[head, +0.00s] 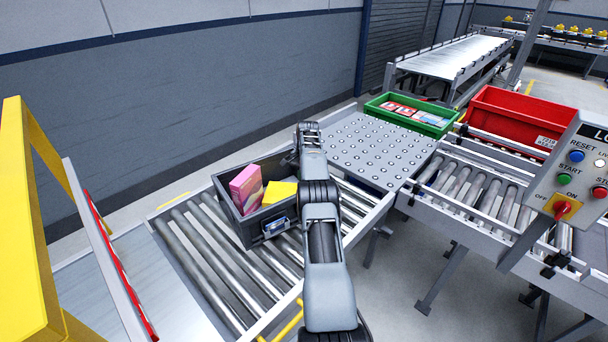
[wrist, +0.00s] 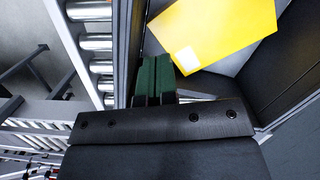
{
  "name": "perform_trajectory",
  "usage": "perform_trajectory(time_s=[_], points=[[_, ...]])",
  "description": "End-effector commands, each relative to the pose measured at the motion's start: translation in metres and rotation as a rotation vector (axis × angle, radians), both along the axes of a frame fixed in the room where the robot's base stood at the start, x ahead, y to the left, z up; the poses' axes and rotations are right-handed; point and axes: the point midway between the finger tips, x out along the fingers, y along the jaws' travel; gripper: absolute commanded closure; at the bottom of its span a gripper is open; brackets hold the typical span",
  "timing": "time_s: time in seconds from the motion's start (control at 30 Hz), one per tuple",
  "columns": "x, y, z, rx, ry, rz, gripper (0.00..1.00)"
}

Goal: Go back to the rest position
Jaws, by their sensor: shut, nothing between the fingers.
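My gripper (wrist: 156,80) shows in the wrist view with its two green-padded fingers together and nothing between them. It is over the near rim side of the grey tote (wrist: 127,50), beside the yellow packet inside it. In the head view my arm stretches forward past the right side of the grey tote (head: 228,212), and the fingers are hidden by the arm. The tote stands on the roller conveyor and holds a pink box (head: 246,189) and a yellow packet (head: 279,192). The yellow packet (wrist: 215,30) also shows in the wrist view, with a white label.
A ball-transfer table (head: 368,150) lies beyond the tote. A green tray (head: 436,129) with several flat packs and a red bin (head: 515,121) stand behind it. A control panel (head: 578,170) is at the right. A yellow frame (head: 22,230) stands at the left.

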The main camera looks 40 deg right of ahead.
Motion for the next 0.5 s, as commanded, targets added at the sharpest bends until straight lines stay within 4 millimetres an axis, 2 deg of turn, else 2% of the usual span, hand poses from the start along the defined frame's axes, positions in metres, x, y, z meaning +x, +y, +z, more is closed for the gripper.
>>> perform_trajectory(time_s=[0.5], points=[[-0.0001,-0.0059,-0.0003,0.000,0.000,0.000,1.00]])
